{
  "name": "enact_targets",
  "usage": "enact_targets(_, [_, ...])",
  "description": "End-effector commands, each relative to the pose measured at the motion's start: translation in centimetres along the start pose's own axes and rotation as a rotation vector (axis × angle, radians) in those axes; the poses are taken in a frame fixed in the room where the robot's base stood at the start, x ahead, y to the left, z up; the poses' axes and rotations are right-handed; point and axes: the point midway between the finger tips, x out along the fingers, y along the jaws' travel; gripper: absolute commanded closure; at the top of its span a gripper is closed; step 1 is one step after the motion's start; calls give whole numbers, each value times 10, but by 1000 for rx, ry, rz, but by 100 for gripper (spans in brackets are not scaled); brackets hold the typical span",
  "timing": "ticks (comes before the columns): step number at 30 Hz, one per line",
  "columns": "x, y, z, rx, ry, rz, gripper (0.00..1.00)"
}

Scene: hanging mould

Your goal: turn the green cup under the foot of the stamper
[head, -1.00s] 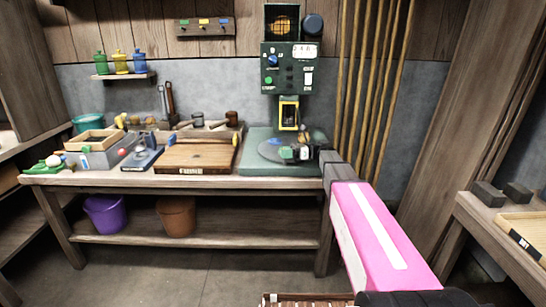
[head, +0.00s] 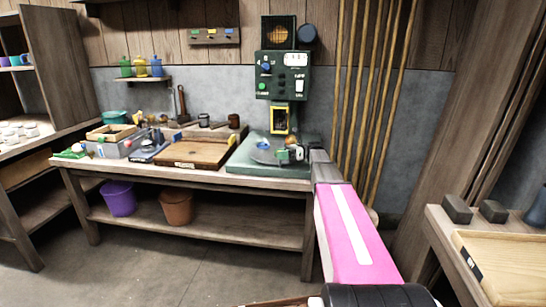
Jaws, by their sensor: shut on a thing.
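The stamper (head: 283,75) is a dark green machine with dials. Its yellow-framed foot (head: 279,120) hangs over a round grey turntable (head: 262,157) on a green base (head: 245,165). A small green piece (head: 282,156), which looks like the green cup, is at the right of the turntable, to the right of and below the foot. A blue piece (head: 263,145) lies on the turntable below the foot, and an orange one (head: 291,140) is at the right. My gripper (head: 292,153) is shut at the turntable's right side. What its jaws hold is too small to make out.
A second table (head: 500,240) with dark blocks is at the right. The floor in front is clear.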

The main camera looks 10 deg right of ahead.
Motion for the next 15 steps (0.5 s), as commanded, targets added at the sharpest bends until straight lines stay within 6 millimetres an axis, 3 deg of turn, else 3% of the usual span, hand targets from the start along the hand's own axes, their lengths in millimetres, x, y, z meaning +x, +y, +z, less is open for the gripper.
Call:
enact_targets(14, [-4,0,0,0,1,2,100])
enact_targets(15, [-4,0,0,0,1,2,52])
